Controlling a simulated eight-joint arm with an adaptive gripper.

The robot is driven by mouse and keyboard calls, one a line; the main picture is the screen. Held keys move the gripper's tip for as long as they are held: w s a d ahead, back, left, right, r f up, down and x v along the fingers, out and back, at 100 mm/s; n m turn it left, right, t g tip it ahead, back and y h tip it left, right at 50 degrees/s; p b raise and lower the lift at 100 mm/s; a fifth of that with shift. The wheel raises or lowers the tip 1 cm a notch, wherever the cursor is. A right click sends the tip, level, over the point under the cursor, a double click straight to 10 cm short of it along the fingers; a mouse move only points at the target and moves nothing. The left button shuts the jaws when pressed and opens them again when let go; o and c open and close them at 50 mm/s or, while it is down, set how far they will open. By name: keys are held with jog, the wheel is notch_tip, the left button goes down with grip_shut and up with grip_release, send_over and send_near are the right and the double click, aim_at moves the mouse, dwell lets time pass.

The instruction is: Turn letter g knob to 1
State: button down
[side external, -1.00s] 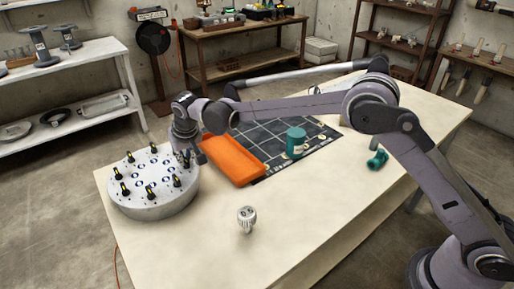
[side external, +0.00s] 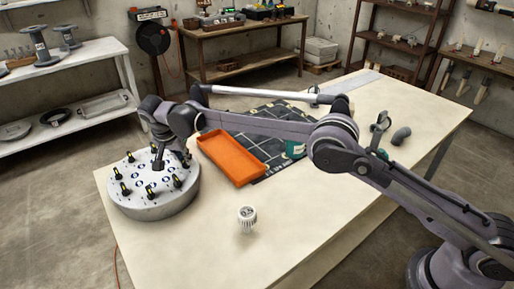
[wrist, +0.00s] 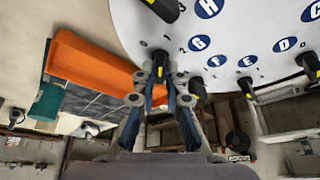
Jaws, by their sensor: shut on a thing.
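The round white knob panel (side external: 150,209) stands at the table's left end, with several black, yellow-marked knobs around its top. In the wrist view, the panel (wrist: 255,25) carries blue letter discs. The letter G label (wrist: 199,43) lies just inward of the knob between my fingers. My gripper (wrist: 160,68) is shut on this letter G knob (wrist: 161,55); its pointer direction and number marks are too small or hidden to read. In the side view, my gripper (side external: 158,164) points down at the panel's far side.
An orange tray (side external: 232,160) lies right of the panel, close to my gripper, on a dark gridded mat (side external: 273,150). A teal cylinder (side external: 295,148) stands on the mat, partly behind my arm. A white ribbed fitting (side external: 247,219) stands at the front. The front table is otherwise clear.

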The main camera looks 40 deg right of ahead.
jog(key=shift+m+g, duration=0.4)
jog(key=shift+m, duration=0.8)
jog(key=c, duration=1.4)
grip_release()
